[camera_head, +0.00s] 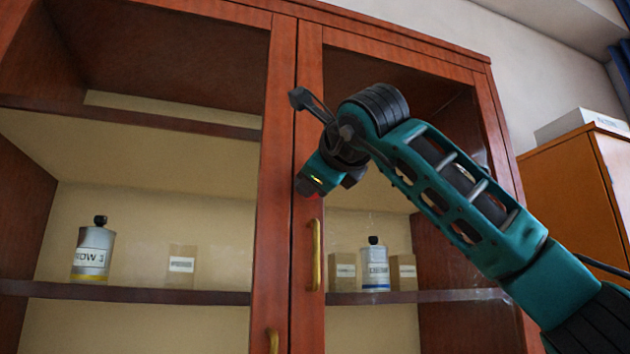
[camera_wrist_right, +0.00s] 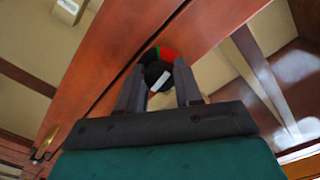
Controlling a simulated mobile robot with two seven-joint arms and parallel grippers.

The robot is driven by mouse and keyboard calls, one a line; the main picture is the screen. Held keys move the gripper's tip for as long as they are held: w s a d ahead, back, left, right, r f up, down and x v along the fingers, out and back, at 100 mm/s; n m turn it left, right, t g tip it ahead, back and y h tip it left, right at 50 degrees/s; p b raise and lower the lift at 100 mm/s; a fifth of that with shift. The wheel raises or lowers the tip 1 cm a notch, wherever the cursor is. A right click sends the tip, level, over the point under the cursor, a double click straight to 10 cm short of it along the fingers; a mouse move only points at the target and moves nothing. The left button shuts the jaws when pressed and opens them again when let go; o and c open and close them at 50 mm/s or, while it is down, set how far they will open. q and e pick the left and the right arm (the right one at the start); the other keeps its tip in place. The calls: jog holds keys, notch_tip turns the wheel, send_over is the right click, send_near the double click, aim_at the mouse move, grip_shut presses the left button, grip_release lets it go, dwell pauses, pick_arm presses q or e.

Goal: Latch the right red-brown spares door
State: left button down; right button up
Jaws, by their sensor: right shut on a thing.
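The right red-brown door (camera_head: 308,290) of the tall cabinet has a glass pane and looks flush beside the left door (camera_head: 272,215). A brass handle (camera_head: 316,255) stands on its stile; a brass handle also shows at the lower left in the right wrist view (camera_wrist_right: 42,150). My right gripper (camera_head: 317,184) is at this stile, above the handle. In the right wrist view its fingers (camera_wrist_right: 160,84) are shut on a round black latch knob (camera_wrist_right: 162,54) with a pale bar and red and green marks. The head view mostly hides the knob. My left gripper is out of view.
Behind the glass, a shelf (camera_head: 130,291) carries a labelled canister (camera_head: 93,251), a box (camera_head: 181,268), another canister (camera_head: 375,268) and small boxes (camera_head: 343,272). An orange-brown cabinet (camera_head: 565,195) with a white box (camera_head: 580,124) on top stands at the right.

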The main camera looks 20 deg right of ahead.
jog(key=shift+m, duration=0.9)
jog(key=o, duration=1)
jog(key=shift+o, duration=0.2)
jog(key=s+b, duration=0.2)
jog(key=s, duration=1.1)
jog(key=shift+d, duration=0.25)
jog(key=shift+w, duration=0.1)
